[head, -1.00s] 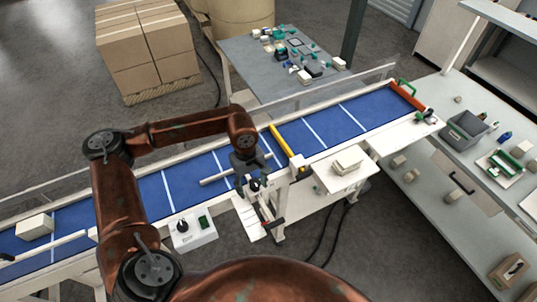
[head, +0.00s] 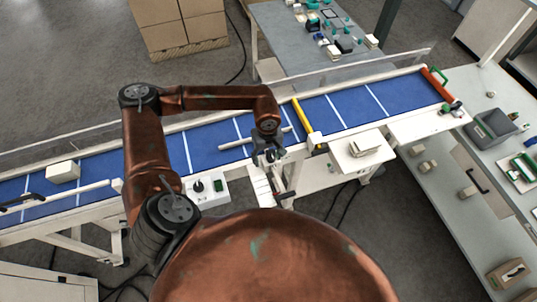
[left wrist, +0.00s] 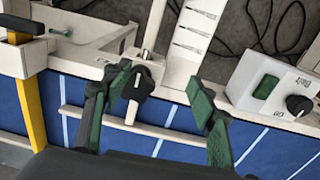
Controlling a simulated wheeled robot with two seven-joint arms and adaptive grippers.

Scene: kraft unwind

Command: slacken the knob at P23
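A black lobed knob (left wrist: 137,84) sits on a pale bracket at the conveyor's near edge in the left wrist view. My left gripper (left wrist: 158,88) is open, with its green-padded fingers on either side of the knob. The left finger is close beside the knob, and a wide gap separates the right finger from it. I cannot tell whether the left finger touches it. In the head view, my left gripper (head: 270,159) is over the conveyor's near edge and hides the knob. No P23 label is readable. My right gripper is not in view.
A control box (head: 208,190) with a green button and black dial stands right of the knob in the wrist view. A graduated plate (left wrist: 196,30) is beside the bracket. A yellow bar (head: 303,117) crosses the blue belt (head: 340,108). A white block (head: 63,172) lies on the belt.

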